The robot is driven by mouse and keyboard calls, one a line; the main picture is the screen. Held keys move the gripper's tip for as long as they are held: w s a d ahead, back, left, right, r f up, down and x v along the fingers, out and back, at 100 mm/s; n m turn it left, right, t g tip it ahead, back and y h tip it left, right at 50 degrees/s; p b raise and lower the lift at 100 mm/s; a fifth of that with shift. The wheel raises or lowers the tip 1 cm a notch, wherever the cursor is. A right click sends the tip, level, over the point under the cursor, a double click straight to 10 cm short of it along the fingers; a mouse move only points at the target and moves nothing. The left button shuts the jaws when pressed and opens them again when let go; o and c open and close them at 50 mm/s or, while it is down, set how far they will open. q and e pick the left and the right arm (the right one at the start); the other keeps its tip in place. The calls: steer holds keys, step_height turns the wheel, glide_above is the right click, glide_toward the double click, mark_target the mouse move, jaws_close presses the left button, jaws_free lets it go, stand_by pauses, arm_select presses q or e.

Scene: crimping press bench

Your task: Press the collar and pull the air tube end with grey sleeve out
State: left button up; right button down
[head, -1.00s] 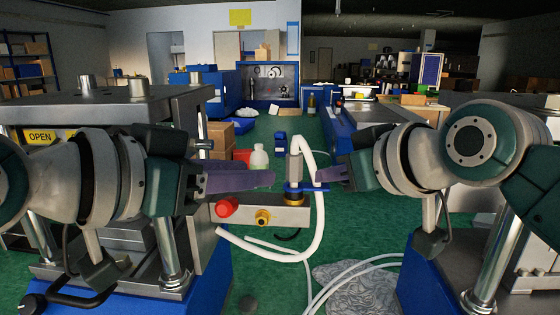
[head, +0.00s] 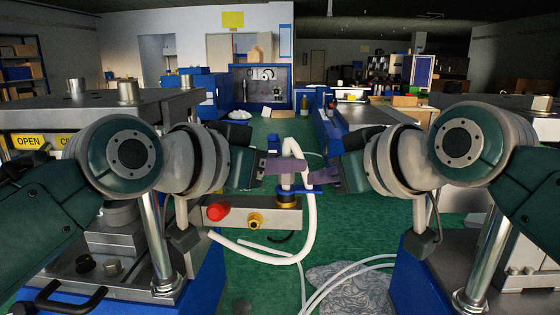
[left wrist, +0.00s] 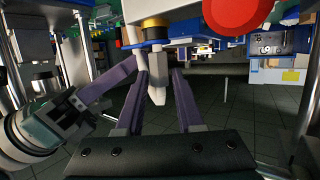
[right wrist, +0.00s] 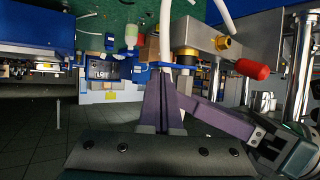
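The grey sleeve (head: 286,155) stands upright at the tube end, above a brass fitting with a blue collar (head: 288,191). The fitting sits on a metal block (head: 281,217). In the left wrist view the sleeve (left wrist: 157,88) hangs, picture inverted, between the spread fingers of my left gripper (left wrist: 160,82), with gaps on both sides. My right gripper (head: 314,179) has its fingers together, empty, just above the collar's right side; whether it touches is unclear. The right wrist view shows these closed fingers (right wrist: 163,82) close to the blue collar. The white tube (head: 312,225) loops down on the right.
A red knob (head: 217,212) and a second brass fitting (head: 255,220) are on the block's front. A press (head: 110,210) stands left and another machine right.

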arm_select(q)
jaws_close()
stand_by(0.5)
